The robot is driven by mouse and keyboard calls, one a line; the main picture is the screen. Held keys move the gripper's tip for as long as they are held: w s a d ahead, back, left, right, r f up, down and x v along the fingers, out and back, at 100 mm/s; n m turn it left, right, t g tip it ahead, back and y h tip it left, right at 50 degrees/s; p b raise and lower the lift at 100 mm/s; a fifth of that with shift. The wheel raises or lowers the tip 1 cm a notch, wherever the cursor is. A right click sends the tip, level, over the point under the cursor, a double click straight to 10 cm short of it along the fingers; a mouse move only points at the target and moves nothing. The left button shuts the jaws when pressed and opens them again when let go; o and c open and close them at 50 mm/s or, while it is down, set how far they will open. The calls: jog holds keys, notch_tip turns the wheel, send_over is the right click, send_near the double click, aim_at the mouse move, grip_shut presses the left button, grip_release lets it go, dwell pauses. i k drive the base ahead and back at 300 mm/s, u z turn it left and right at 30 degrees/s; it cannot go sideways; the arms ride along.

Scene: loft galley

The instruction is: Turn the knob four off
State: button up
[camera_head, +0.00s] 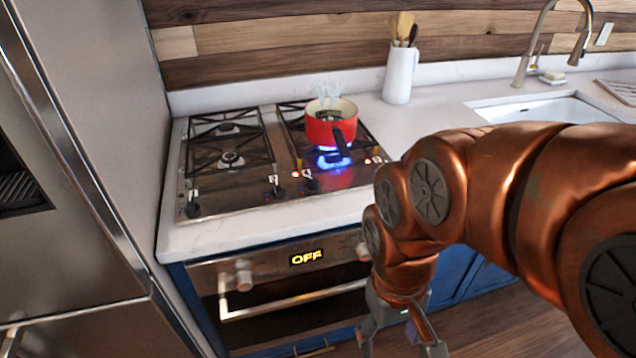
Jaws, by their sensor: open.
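A gas cooktop (237,192) is set in the white counter, with several small dark knobs along its front. The leftmost knob (193,209) and two middle knobs, one here (277,191) and one here (310,183), show clearly. The right end of the row is close to my arm and partly hidden. I cannot read which knob is number four. A blue flame (332,160) burns on the right side under a red pot (325,131) with a dark handle. My gripper (402,349) is open and empty, pointing down in front of the oven, below and right of the knobs.
The oven front below has a display reading OFF (306,257), a round knob (243,273) and a bar handle (290,300). A white utensil jug (399,75) and a sink (550,108) are at the back right. A steel fridge (90,200) stands at left.

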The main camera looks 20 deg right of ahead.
aim_at(312, 184)
jog(key=k, duration=1.1)
jog(key=u, duration=0.7)
jog(key=i, duration=1.55)
jog(key=z, duration=0.55)
